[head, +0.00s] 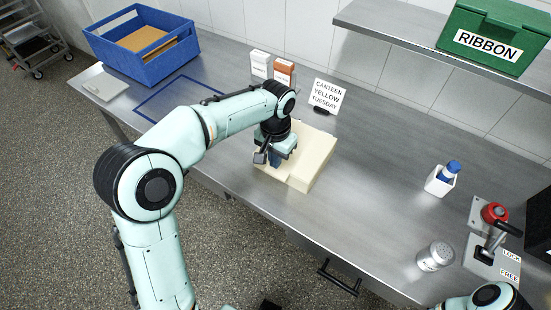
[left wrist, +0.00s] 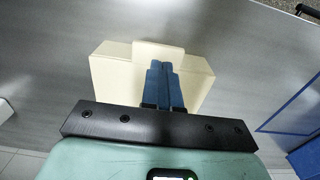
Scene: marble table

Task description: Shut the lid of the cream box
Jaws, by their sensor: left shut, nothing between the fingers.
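The cream box (head: 316,158) sits on the metal table in the head view, near its front edge. Its lid lies down over the box, looking flat; whether a thin gap is left cannot be told. My left gripper (head: 276,160) points down over the left part of the lid, its blue fingers shut together with nothing between them. In the left wrist view, the box (left wrist: 112,75) lies under the fingers (left wrist: 161,68). The tips are at or just above the lid; contact cannot be told. My right gripper is out of view.
A sign (head: 326,95) and two small cartons (head: 272,68) stand behind the box. A blue bin (head: 150,45) is at the far left. Table between is clear.

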